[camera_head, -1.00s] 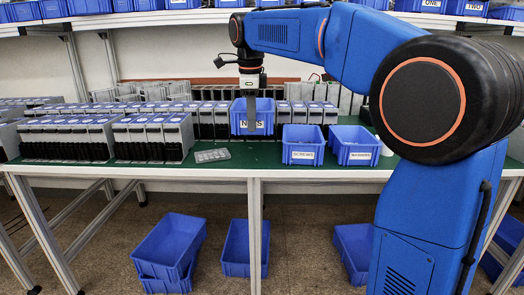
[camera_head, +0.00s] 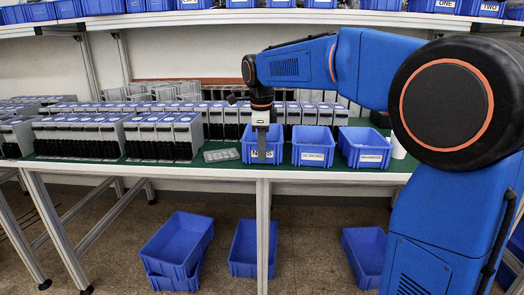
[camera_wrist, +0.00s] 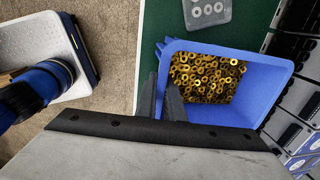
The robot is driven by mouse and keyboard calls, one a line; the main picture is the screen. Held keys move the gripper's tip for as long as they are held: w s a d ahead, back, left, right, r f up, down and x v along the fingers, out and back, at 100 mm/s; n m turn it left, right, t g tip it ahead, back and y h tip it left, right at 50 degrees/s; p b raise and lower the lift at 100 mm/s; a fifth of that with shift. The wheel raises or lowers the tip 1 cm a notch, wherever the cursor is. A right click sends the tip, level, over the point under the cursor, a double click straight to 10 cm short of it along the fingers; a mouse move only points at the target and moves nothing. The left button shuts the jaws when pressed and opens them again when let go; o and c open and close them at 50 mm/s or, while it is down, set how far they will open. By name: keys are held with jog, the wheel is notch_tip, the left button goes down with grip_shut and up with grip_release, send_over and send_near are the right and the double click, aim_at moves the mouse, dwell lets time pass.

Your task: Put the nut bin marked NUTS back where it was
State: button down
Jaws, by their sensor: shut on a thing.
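The blue nut bin marked NUTS (camera_head: 275,148) is upright at the front of the green bench top, just left of the bin marked SCREWS (camera_head: 313,147). In the wrist view the nut bin (camera_wrist: 258,92) holds many brass-coloured nuts. My gripper (camera_head: 262,148) points down and is shut on the bin's front wall, partly covering its label. The fingers (camera_wrist: 168,102) show at the bin's edge in the wrist view. The bin's base is level with its neighbour's, at or very near the bench top; I cannot tell whether it touches.
The bin marked WASHERS (camera_head: 366,148) stands right of the screws bin. A clear tray (camera_head: 219,155) lies left of the nut bin. Rows of grey-and-black units (camera_head: 165,137) stand left and behind. A white cup (camera_head: 398,146) is at right. Blue bins lie under the bench.

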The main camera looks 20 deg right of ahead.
jog(key=shift+f, duration=0.1)
jog(key=c, duration=1.9)
grip_release()
jog(key=shift+o, duration=0.2)
notch_tip(320, 180, up, 12)
jog(key=s, duration=0.1)
jog(key=shift+s+a, duration=0.25)
jog(key=shift+s, duration=0.1)
jog(key=s+d+f+n+t, duration=0.1)
jog(key=s+d+f+n, duration=0.2)
jog(key=s+f+n, duration=0.4)
jog(key=s+d+f+n+t, duration=0.1)
jog(key=s+d+f+n, duration=0.2)
jog(key=s+f+n, duration=0.4)
jog(key=s+d+f+n+t, duration=0.1)
jog(key=s+d+f+n, duration=0.2)
jog(key=s+f+n, duration=0.4)
jog(key=s+f, duration=0.5)
jog(key=s, duration=0.7)
jog(key=shift+s+d+n, duration=0.25)
jog(key=shift+s+n, duration=0.05)
jog(key=shift+s, duration=0.05)
